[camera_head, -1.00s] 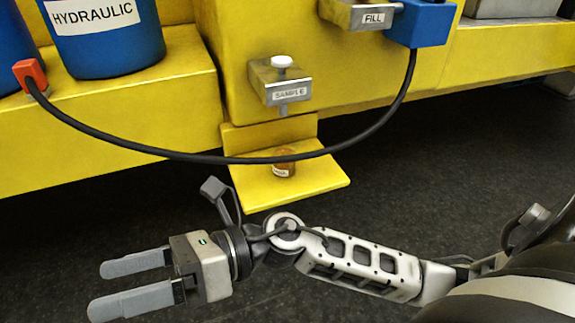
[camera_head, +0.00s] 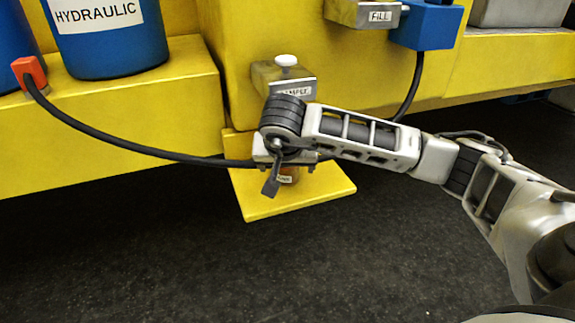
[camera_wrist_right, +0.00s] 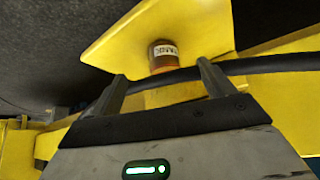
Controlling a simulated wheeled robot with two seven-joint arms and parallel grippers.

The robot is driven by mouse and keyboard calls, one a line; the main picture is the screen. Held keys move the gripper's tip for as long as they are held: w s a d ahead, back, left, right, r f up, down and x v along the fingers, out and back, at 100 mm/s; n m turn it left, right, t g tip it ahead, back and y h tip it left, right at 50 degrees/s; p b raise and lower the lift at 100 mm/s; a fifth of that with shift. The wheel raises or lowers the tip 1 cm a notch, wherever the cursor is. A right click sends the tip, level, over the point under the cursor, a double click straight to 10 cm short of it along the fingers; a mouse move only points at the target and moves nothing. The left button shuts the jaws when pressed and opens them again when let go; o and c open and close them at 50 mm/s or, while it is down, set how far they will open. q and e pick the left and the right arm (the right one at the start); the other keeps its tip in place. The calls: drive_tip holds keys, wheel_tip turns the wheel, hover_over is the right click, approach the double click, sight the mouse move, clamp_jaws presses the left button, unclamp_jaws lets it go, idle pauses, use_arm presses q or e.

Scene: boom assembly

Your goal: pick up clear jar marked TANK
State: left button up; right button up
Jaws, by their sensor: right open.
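The small jar (camera_head: 289,177) stands on the low yellow shelf under the sample valve, partly hidden by my right wrist. In the right wrist view the jar (camera_wrist_right: 163,54) shows amber-brown, with a white label that seems to read TANK. My right gripper (camera_wrist_right: 160,69) is open, with its two fingers apart and pointing toward the jar. The jar appears between the fingertips, a little beyond them, and I see no contact. My left gripper is not in view.
The yellow shelf (camera_head: 320,193) juts out below the sample valve (camera_head: 286,77). A black hose (camera_head: 130,146) sags across the front and passes close to the right gripper and jar. A blue HYDRAULIC container (camera_head: 105,45) stands at the upper left. The dark floor in front is clear.

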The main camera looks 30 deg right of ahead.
sight(287, 183)
drive_tip(key=w+d, duration=0.1)
drive_tip(key=w+d+f, duration=0.1)
drive_tip(key=w, duration=0.1)
drive_tip(key=w+d+f, duration=0.1)
drive_tip(key=w, duration=0.1)
drive_tip(key=shift+w+d, duration=0.1)
drive_tip(key=shift+d, duration=0.2)
drive_tip(key=shift+w+d+f, duration=0.15)
drive_tip(key=shift+w+f, duration=0.05)
drive_tip(key=shift+f, duration=0.1)
drive_tip(key=c, duration=1.1)
drive_tip(key=shift+c, duration=0.6)
drive_tip(key=shift+r, duration=0.15)
